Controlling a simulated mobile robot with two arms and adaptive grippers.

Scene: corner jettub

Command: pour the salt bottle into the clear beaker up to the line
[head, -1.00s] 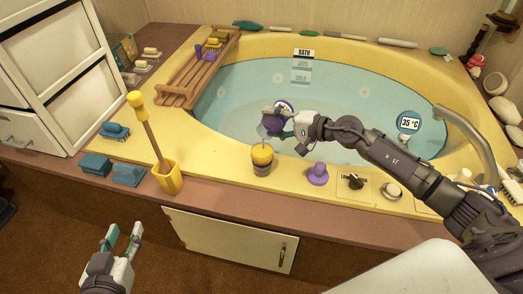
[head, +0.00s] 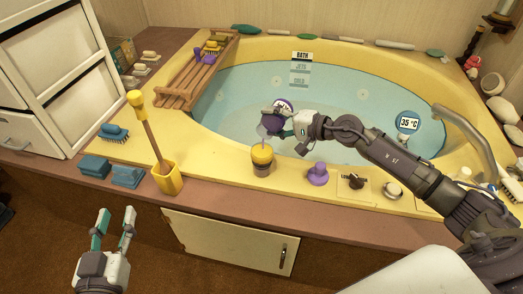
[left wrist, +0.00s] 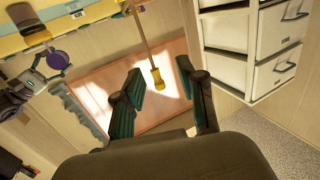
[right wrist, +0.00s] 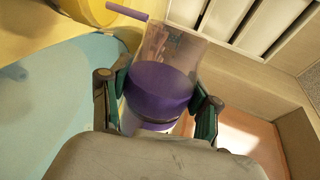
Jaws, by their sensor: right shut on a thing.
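My right gripper (head: 287,130) is shut on the purple salt bottle (head: 272,118), over the tub's front rim. The bottle is tilted, its see-through end pointing down and left. In the right wrist view the bottle's purple band (right wrist: 160,92) sits between the fingers, with a clear part (right wrist: 172,48) beyond it. My left gripper (head: 115,212) is open and empty, low at the front left.
The yellow tub rim (head: 225,165) holds a purple knob (head: 318,174) and a dial (head: 355,181) right of the beaker. A wooden rack (head: 190,80) crosses the tub's left end.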

